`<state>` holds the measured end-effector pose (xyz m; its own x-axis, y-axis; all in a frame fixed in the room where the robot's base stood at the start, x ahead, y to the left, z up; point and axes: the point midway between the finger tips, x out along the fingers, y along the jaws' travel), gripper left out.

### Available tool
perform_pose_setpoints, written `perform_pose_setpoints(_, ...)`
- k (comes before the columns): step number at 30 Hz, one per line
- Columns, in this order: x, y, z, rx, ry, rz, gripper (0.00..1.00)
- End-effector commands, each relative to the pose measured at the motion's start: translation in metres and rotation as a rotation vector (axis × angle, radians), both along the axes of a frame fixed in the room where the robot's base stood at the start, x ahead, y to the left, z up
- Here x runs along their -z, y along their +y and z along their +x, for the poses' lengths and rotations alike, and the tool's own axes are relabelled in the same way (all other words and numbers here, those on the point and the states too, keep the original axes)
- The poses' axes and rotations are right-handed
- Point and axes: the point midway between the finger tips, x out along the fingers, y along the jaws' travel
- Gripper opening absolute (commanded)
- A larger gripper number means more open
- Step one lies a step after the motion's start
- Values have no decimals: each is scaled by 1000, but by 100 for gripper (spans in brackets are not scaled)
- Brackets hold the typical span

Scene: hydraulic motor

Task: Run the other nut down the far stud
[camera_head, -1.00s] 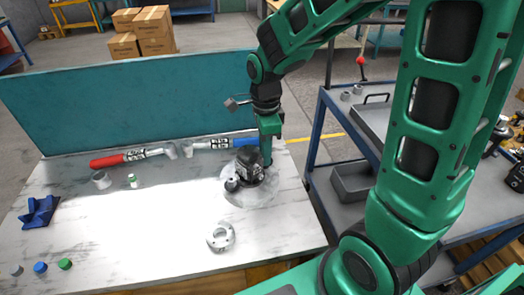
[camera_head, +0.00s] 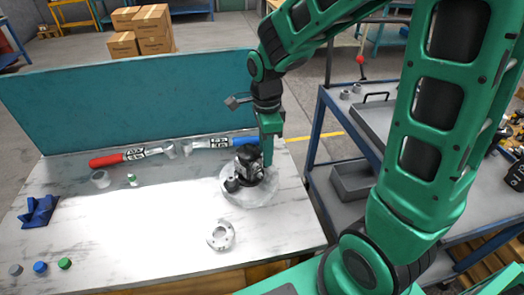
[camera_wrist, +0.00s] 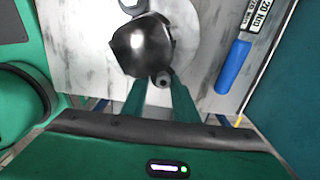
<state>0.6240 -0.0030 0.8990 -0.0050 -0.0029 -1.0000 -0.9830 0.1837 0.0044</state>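The hydraulic motor (camera_head: 249,164), dark with a rounded black body, stands on a pale round disc (camera_head: 236,196) at the right part of the bench. In the wrist view its black body (camera_wrist: 142,45) fills the upper middle. A small dark round stud end or nut (camera_wrist: 163,80) shows at its near side; I cannot tell which. My gripper (camera_head: 267,163) points down right beside the motor, on its right in the head view. In the wrist view my gripper's fingers (camera_wrist: 159,92) stand apart, with the small round part near the gap between their tips. Contact is not clear.
A pale flange with holes (camera_head: 220,236) lies in front of the motor. A red-handled wrench (camera_head: 107,160) and a blue-handled wrench (camera_head: 245,141) lie along the teal back panel (camera_head: 130,105). A blue block (camera_head: 40,211) and small caps (camera_head: 40,267) are at left. Bench centre is clear.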

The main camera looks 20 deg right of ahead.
Motion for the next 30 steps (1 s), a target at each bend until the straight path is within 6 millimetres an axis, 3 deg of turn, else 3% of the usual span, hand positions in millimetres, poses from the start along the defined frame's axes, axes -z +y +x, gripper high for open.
perform_pose_setpoints(21, -1, -4, 3, -769, -5, 2, 27)
perform_pose_setpoints(30, -1, -4, 3, -893, -4, 2, 27)
